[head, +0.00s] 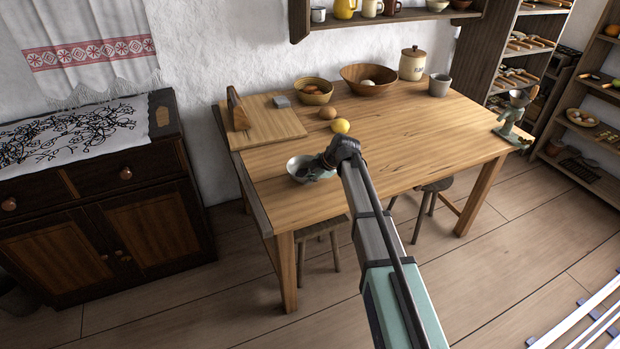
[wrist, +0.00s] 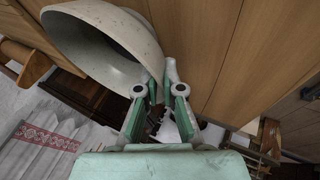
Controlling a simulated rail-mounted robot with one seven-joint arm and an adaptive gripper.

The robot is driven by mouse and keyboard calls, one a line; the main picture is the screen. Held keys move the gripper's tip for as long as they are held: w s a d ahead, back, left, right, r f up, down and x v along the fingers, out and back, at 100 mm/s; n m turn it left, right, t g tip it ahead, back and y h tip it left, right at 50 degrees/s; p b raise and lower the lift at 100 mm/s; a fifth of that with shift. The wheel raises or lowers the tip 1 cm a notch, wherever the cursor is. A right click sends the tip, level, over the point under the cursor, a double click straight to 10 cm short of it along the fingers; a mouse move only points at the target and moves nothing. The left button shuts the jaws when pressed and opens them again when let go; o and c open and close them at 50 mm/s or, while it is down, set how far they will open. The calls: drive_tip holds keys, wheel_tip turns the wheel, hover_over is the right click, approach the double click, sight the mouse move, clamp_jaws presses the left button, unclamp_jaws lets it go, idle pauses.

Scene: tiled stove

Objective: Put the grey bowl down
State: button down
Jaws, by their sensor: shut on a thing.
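The grey bowl (head: 297,166) is at the front left part of the wooden table (head: 410,140) in the head view, partly hidden by my arm. In the wrist view the bowl (wrist: 82,42) fills the upper left, with its hollow side showing. My gripper (wrist: 160,78) is shut on the bowl's rim, at the bowl's right side in that view. In the head view my gripper (head: 318,172) is small and dark beside the bowl. I cannot tell whether the bowl touches the tabletop.
A lemon (head: 340,126) and a brown round item (head: 327,112) lie behind the bowl. A wooden board (head: 268,125) covers the back left. A small bowl (head: 314,95), a large wooden bowl (head: 352,84), a lidded jar (head: 412,63) and a cup (head: 439,85) stand at the back. The table's right half is largely clear.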

drive_tip(key=shift+f, duration=0.1)
drive_tip(key=c, duration=1.3)
unclamp_jaws()
drive_tip(key=b+v, duration=0.1)
drive_tip(key=v, duration=1.1)
drive_tip(key=shift+b, duration=0.35)
